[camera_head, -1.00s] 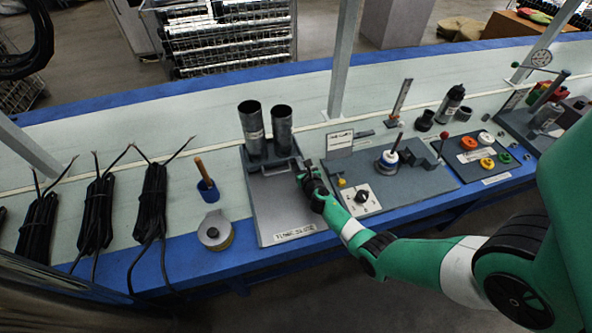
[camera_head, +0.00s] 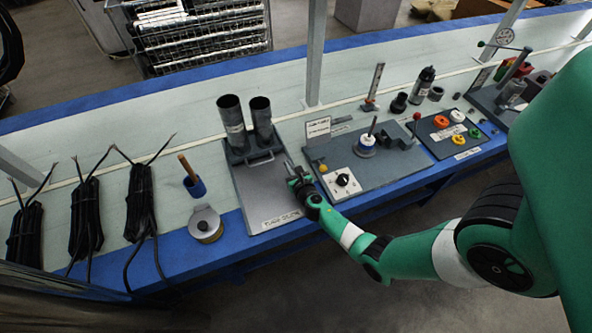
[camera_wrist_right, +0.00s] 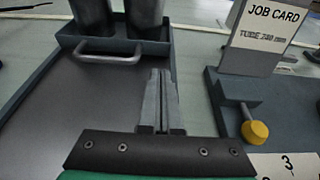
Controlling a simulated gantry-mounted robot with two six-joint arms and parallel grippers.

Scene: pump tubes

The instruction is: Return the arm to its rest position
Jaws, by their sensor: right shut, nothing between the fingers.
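My right arm comes in from the right in the head view, with its green and white links over the bench's front edge. My right gripper (camera_head: 289,166) is above the right side of the grey tube tray (camera_head: 268,199). It is shut and empty. In the right wrist view the gripper's two fingers (camera_wrist_right: 158,82) lie together, pointing toward the tray's handle (camera_wrist_right: 108,52). Two dark grey tubes (camera_head: 233,122) (camera_head: 262,118) stand upright in the holder at the tray's back. My left gripper is not in view.
Right of the gripper is a station with a numbered dial (camera_head: 342,180), a job card (camera_head: 318,127) and a yellow knob (camera_wrist_right: 256,131). Black cable bundles (camera_head: 86,218) and a round tin (camera_head: 206,224) lie left.

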